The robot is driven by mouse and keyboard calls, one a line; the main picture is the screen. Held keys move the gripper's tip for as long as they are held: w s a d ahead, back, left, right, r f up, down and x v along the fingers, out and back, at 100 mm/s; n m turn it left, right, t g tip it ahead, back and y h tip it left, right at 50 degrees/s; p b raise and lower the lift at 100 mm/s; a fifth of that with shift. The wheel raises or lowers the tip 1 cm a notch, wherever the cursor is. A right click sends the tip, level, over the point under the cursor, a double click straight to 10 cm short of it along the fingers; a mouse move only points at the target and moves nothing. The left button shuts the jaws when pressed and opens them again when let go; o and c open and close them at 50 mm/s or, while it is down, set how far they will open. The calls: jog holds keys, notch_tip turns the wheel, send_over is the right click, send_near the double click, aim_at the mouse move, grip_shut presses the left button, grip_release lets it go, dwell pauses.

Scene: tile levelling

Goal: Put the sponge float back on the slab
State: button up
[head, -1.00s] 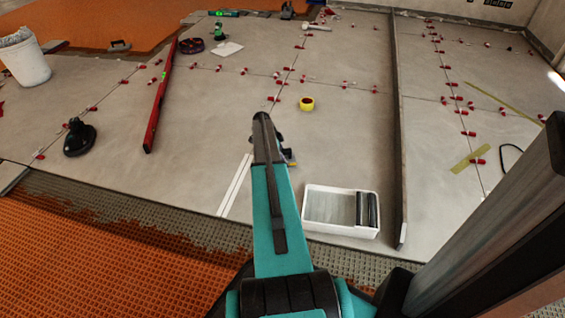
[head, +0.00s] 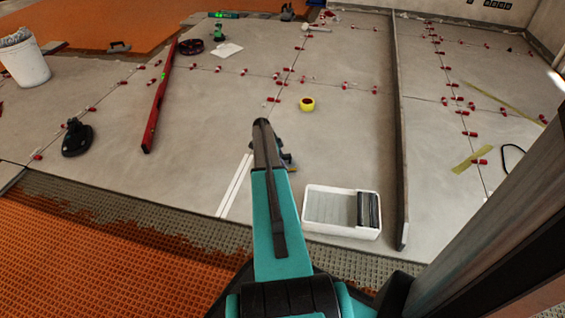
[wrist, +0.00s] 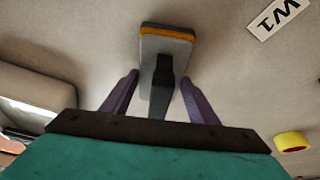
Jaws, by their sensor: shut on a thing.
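The sponge float (wrist: 176,48) shows in the wrist view as a grey plate with an orange layer along its far edge and a dark handle. My gripper (wrist: 160,84) has its two purple fingers on either side of the handle and is shut on it. The pale grey slab (head: 350,140) lies beneath. I cannot tell whether the float touches it. In the head view my arm hides most of the gripper (head: 284,158) and float, with only a small yellowish bit showing at its right.
A white tray (head: 311,231) with a dark roller stands to the right, beside a long grey bar (head: 400,150). Yellow tape (head: 307,104) lies beyond the gripper. White strips (head: 234,187) lie at left. A red level (head: 158,105) and suction cup (head: 77,139) are farther left.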

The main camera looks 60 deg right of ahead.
jog(key=shift+f, duration=0.1)
jog(key=o, duration=1.3)
jog(key=p+v, duration=0.4)
jog(key=v, duration=0.7)
jog(key=shift+s+d+p, duration=0.1)
jog(key=shift+s+p, duration=0.05)
jog(key=shift+p, duration=0.2)
jog(key=shift+w+r, duration=0.25)
jog(key=shift+r, duration=0.35)
